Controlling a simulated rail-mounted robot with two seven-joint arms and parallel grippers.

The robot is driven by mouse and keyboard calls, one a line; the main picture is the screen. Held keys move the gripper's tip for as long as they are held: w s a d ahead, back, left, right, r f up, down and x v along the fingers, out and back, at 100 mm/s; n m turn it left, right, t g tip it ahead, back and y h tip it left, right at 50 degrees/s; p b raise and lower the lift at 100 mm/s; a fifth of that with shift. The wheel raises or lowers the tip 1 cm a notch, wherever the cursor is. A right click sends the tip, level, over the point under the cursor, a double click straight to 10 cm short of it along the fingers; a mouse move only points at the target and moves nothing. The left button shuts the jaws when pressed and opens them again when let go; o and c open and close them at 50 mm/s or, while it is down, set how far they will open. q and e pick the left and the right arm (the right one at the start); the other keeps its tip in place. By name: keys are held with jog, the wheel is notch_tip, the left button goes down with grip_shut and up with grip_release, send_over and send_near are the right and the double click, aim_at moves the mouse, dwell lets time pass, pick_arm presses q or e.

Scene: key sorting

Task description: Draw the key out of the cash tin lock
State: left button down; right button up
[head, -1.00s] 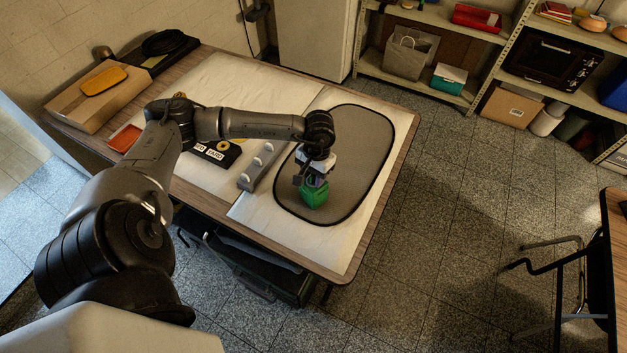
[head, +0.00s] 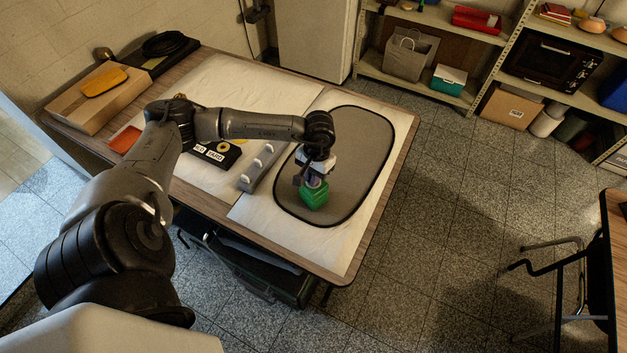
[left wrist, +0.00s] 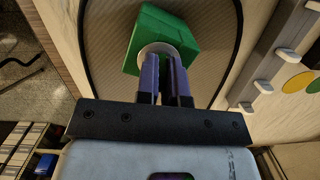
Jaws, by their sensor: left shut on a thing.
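The green cash tin (head: 313,194) is on the grey, dark-rimmed mat (head: 362,150) on the table's right part. It also shows in the left wrist view (left wrist: 188,38), at the top, turned at an angle. My left gripper (head: 313,179) points down over the tin. In the left wrist view its purple fingers (left wrist: 165,75) are close together at a pale round piece (left wrist: 158,48) against the tin. They are shut on the key, mostly hidden between them; I cannot tell how deep it sits in the lock. My right gripper is not in view.
A grey rack with pale pegs (head: 262,165) stands just left of the mat. Beyond it is a black tray with white labels and yellow discs (head: 218,150). A cardboard box (head: 88,100) lies at the far left. The mat's far part is clear.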

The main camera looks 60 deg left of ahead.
pick_arm(q)
jog(key=shift+r+p, duration=0.65)
jog(key=shift+r, duration=1.45)
